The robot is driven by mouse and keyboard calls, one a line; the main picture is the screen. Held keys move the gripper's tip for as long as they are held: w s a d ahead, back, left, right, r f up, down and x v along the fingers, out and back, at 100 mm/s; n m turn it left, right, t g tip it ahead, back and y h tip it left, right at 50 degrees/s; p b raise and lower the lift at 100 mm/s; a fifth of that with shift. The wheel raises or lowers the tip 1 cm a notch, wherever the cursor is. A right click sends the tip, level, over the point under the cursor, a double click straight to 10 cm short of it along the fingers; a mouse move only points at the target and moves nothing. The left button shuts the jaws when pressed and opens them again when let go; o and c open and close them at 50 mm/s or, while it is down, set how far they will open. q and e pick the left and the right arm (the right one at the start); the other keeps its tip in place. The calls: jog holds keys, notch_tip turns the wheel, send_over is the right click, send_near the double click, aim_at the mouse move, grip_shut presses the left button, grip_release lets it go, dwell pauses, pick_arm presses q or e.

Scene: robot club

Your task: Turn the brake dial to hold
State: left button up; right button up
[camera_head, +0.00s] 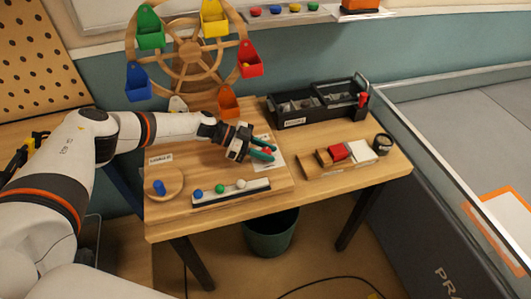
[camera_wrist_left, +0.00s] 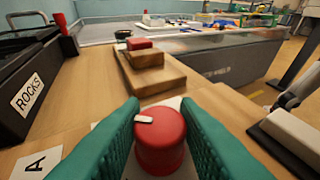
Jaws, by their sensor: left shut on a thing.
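The brake dial (camera_wrist_left: 160,140) is a red round knob on a pale plate on the table; a short white mark lies on the left part of its top in the wrist view. In the head view the dial (camera_head: 267,151) is a small red spot, mostly hidden by my gripper. My left gripper (camera_head: 263,150) has its green fingers on both sides of the knob and is shut on it. In the left wrist view the fingers (camera_wrist_left: 158,135) flank the dial. I cannot read a hold marking.
A ferris wheel (camera_head: 190,58) with coloured buckets stands behind my arm. A black box labelled ROCKS (camera_head: 310,103) is behind right of the dial. A wooden board with blocks (camera_head: 312,172) lies to the right.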

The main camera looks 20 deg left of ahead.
dwell(0.4)
pick_arm(q)
jog(key=o, duration=0.9)
jog(key=shift+d, duration=0.1)
jog(key=shift+o, duration=0.2)
jog(key=v, duration=0.7)
jog(key=shift+a+b, duration=0.25)
jog(key=shift+b, duration=0.1)
jog(key=shift+r, duration=0.1)
